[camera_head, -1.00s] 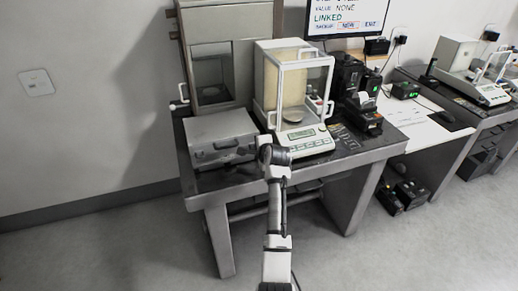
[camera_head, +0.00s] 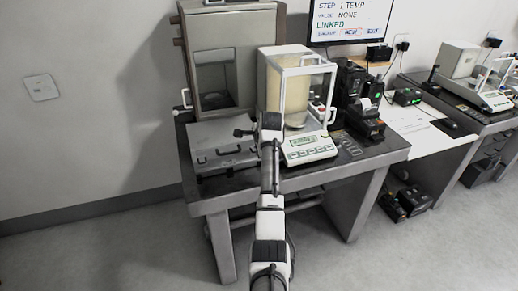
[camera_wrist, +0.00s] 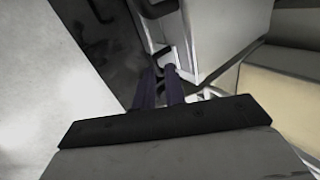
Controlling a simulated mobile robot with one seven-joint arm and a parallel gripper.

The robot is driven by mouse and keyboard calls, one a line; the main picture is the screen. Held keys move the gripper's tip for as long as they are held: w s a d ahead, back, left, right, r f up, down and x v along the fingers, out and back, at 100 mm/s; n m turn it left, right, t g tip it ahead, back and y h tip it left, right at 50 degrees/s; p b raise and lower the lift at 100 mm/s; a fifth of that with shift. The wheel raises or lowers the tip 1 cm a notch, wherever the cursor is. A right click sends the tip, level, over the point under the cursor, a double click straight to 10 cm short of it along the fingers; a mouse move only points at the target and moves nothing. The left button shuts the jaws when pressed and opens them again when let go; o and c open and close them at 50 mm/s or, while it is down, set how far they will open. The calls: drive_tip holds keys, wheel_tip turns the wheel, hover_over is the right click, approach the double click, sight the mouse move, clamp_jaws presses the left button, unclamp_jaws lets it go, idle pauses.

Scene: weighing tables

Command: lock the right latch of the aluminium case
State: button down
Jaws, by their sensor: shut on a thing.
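The closed aluminium case (camera_head: 215,138) lies on the left part of the dark table in the head view, with its handle and latches on the front side. In the wrist view, its pale wall (camera_wrist: 228,35) fills the upper middle. My gripper (camera_head: 241,133) reaches over the right part of the case from the right. In the wrist view, the two dark fingers (camera_wrist: 160,78) are close together at a small fitting on the case edge, which looks like the right latch (camera_wrist: 161,52). The fingers hide most of it, so its exact position cannot be told.
A balance (camera_head: 308,151) with a glass draft shield stands just right of my wrist. A grey cabinet (camera_head: 251,25) stands behind the case. A printer (camera_head: 366,126) and other black devices are farther right. The floor in front of the table is clear.

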drive_tip(key=shift+a+f, duration=0.1)
drive_tip(key=shift+f, duration=0.2)
drive_tip(key=c, duration=1.5)
unclamp_jaws()
drive_tip(key=b+v, duration=0.4)
drive_tip(key=v, duration=0.9)
drive_tip(key=shift+s+r, duration=0.1)
drive_tip(key=shift+r, duration=0.3)
